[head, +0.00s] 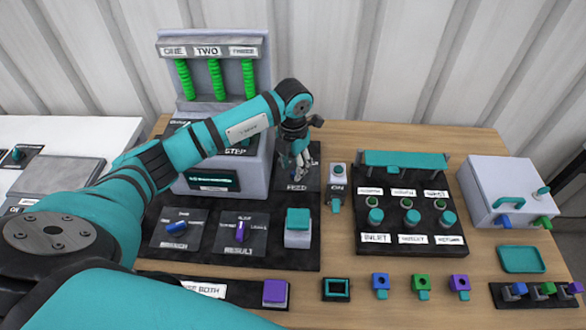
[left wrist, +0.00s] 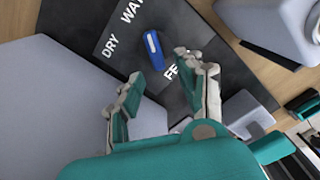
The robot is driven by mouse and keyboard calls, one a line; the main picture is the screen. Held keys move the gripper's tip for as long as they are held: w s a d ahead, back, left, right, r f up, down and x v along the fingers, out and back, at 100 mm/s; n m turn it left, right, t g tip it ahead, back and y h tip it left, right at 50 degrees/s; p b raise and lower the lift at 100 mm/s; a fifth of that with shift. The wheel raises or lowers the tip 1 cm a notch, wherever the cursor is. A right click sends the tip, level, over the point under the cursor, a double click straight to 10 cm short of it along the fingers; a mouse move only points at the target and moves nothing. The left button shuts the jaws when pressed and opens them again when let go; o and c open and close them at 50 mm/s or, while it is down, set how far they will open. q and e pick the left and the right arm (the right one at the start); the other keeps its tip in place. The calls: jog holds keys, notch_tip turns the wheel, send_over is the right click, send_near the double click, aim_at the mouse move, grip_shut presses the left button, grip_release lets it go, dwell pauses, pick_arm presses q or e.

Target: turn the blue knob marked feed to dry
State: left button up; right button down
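The blue knob (left wrist: 154,50) sits on a dark plate marked FEED in the left wrist view. Its white-marked end points up the picture, nearer the partly cropped WAT... label (left wrist: 131,10) than the DRY label (left wrist: 110,46) at left. My left gripper (head: 299,167) is over the FEED plate (head: 298,187) in the head view and mostly hides the knob there. In the left wrist view its two fingers (left wrist: 158,80) are spread apart, with the knob just beyond the gap. They hold nothing. My right gripper is not in view.
A grey machine (head: 258,167) with green coils stands left of the gripper. An ON switch (head: 337,170) is close at right. Another blue knob (head: 176,229) and a purple knob (head: 240,231) are nearer me. A black valve panel (head: 408,247) stands further right.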

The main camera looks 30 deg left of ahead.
pick_arm(q)
jog(key=shift+f, duration=1.5)
jog(key=shift+c, duration=0.2)
grip_shut()
